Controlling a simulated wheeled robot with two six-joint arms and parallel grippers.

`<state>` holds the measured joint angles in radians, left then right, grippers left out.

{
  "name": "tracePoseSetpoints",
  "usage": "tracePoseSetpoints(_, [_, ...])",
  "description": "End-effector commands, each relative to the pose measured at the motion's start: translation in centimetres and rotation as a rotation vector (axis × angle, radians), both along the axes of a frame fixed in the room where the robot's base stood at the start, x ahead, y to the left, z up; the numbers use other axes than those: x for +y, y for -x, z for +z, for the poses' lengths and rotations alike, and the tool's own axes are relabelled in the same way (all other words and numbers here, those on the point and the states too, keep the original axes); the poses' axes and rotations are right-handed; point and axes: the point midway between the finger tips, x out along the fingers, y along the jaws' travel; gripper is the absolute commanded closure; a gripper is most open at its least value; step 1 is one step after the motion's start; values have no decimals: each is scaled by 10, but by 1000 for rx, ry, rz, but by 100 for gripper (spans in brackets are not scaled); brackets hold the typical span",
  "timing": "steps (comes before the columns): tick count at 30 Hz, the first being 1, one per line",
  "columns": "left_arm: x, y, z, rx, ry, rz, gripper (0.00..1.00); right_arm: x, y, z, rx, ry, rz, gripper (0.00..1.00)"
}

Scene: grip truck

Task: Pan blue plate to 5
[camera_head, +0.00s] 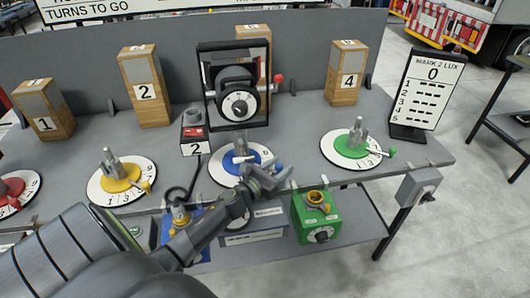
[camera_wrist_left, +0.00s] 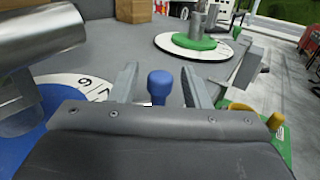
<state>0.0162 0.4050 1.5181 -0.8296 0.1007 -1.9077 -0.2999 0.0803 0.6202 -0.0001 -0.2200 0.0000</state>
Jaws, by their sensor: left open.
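The blue plate (camera_head: 262,154) lies on its white numbered dial (camera_head: 222,172) near the table's front edge, with a grey upright post on it. In the left wrist view the blue plate (camera_wrist_left: 25,138) and part of its dial (camera_wrist_left: 62,84) show at the left. A blue knob (camera_wrist_left: 160,84) stands upright between the fingers of my left gripper (camera_wrist_left: 159,78). The fingers are open on both sides of it, with a gap visible. In the head view my left gripper (camera_head: 272,177) is at the plate's front right edge and hides the knob. My right gripper is not in view.
A black-framed lamp (camera_head: 238,92) stands behind the blue plate. The green plate (camera_head: 350,146) is to the right, the yellow plate (camera_head: 118,180) to the left. A green box (camera_head: 316,218) sits on the lower shelf. A score board (camera_head: 432,88) reads 0.

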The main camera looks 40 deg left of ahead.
Motion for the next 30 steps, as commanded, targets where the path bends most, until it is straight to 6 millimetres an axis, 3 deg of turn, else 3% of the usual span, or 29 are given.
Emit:
tracePoseSetpoints(10, [5, 58, -4, 3, -4, -1, 57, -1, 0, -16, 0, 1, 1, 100])
tracePoseSetpoints(20, [9, 116, -7, 2, -4, -2, 57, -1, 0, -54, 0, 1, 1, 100])
tracePoseSetpoints(30, [13, 152, -7, 4, -8, -1, 57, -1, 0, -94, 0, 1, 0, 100])
